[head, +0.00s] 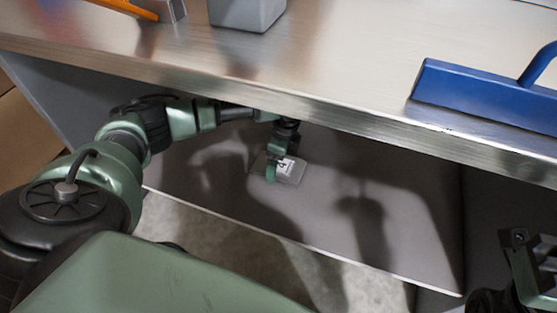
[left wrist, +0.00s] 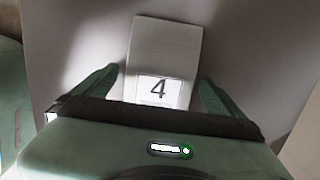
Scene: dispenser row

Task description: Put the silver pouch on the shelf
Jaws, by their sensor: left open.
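The silver pouch (head: 296,173) is a flat, pale grey packet with a white label marked 4. It is on or just above the grey lower shelf (head: 385,222) under the metal counter; I cannot tell whether it touches. It also shows in the left wrist view (left wrist: 165,45). My left gripper (head: 273,168) reaches under the counter edge to the pouch. In the left wrist view its open fingers (left wrist: 160,85) stand on either side of the pouch's labelled end, with gaps showing. A part of my right gripper (head: 535,270) shows at the right edge; its fingers are not clear.
The metal counter (head: 300,70) overhangs the lower shelf, its front edge close above my left arm. A blue tool with a handle (head: 480,92), a grey container (head: 246,12) and an orange item (head: 125,7) are on the counter. The lower shelf right of the pouch is bare.

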